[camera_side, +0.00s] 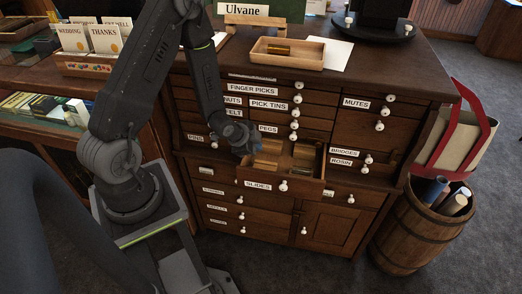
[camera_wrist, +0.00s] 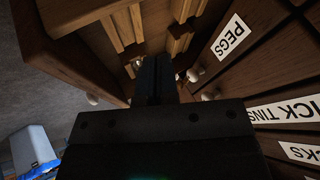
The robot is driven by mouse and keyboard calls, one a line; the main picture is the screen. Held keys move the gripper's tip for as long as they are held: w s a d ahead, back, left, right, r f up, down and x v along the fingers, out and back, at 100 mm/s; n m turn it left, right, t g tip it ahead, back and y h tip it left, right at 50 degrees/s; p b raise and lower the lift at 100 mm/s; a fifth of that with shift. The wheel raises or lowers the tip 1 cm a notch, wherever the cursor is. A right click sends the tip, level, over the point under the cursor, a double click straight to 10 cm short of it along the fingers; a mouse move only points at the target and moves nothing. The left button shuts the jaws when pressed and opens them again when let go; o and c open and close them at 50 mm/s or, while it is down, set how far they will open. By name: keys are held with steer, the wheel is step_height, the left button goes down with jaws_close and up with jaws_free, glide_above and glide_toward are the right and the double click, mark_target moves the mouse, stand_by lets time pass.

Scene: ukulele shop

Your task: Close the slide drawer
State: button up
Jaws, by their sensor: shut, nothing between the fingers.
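The slide drawer (camera_side: 312,187) stands pulled out of the dark wooden cabinet, with a "SLIDES" label and a white knob (camera_side: 283,186) on its front. Inside it are wooden dividers and several small slide-like pieces, partly hidden by my gripper. The drawer also shows in the wrist view (camera_wrist: 70,45), with a pale knob (camera_wrist: 92,98) at its front. My gripper (camera_side: 248,150) is at the drawer's left rear, close to the cabinet face. In the wrist view my gripper's dark fingers (camera_wrist: 155,68) are together and empty, pointing toward the drawer; contact cannot be told.
Labelled drawers with white knobs surround it, including "PEGS" (camera_side: 268,128) just above and "BRIDGES" (camera_side: 344,153) to the right. A wooden tray (camera_side: 305,60) sits on the cabinet top. A barrel (camera_side: 415,235) with rolls stands at right.

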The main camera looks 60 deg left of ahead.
steer(key=shift+o, duration=0.7)
steer(key=shift+s+r, duration=0.15)
steer(key=shift+r, duration=0.25)
steer(key=o, duration=0.8)
step_height(320, 180, up, 11)
steer(key=d+f+m+g, duration=0.1)
steer(key=d+f, duration=0.1)
steer(key=s+d+f+m+g, duration=0.1)
steer(key=d+m, duration=0.1)
steer(key=s+d+f+m+g+y, duration=0.1)
steer(key=d+f, duration=0.1)
steer(key=d, duration=0.1)
steer(key=shift+s+f+g, duration=0.2)
steer(key=shift+f+g, duration=0.1)
steer(key=shift+g, duration=0.1)
steer(key=s+d+r+m+t+y, duration=0.3)
steer(key=s+d+m+t+y, duration=0.15)
steer(key=d+m, duration=0.4)
steer(key=s+d+r+m+t+y, duration=0.25)
steer(key=d+m+t+y, duration=0.35)
steer(key=d, duration=0.4)
steer(key=g, duration=0.1)
glide_toward(283, 188)
steer(key=shift+m, duration=0.35)
steer(key=x, duration=0.9)
steer(key=shift+f, duration=0.1)
